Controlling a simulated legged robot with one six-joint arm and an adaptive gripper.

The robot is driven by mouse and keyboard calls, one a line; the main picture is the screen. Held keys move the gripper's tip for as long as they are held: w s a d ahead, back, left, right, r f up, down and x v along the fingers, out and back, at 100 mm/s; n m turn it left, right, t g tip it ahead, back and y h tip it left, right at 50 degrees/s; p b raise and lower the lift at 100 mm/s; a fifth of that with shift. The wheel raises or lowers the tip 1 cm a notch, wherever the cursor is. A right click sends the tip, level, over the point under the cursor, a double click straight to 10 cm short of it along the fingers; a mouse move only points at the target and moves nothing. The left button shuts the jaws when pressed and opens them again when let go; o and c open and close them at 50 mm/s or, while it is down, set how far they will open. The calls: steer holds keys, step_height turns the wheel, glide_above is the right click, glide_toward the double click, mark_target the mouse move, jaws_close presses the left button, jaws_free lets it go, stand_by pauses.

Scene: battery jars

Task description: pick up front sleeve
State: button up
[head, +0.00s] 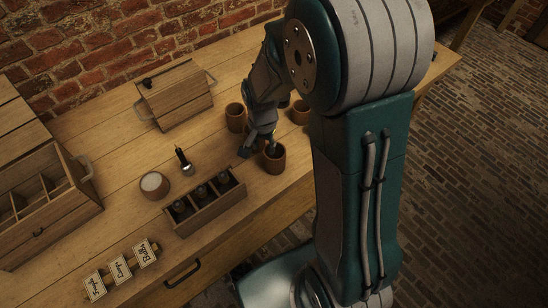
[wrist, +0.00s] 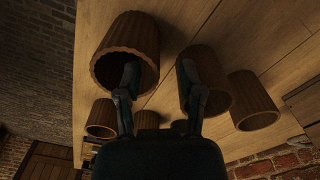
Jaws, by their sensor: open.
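The front sleeve (head: 273,160) is a round brown wooden cup, open at the top, near the table's front edge right of the divided box. In the wrist view I take the large ribbed cup at upper left to be this sleeve (wrist: 120,40). My gripper (head: 259,148) is open and points down at it. In the wrist view one finger of my gripper (wrist: 160,72) overlaps the sleeve's dark mouth, and the other lies in front of a second sleeve (wrist: 215,90). I cannot tell whether either finger touches. The gap between the fingers looks empty.
More brown sleeves stand close around: one at left (head: 235,117), one at right (head: 300,112). A divided box (head: 207,213) with dark jars, a round cup (head: 154,185) and a dark-handled tool (head: 184,162) are left. A lidded wooden box (head: 174,95) stands behind.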

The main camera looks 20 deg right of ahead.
steer(key=shift+d+f, duration=0.1)
steer(key=shift+f, duration=0.2)
jaws_close()
steer(key=shift+r, duration=0.15)
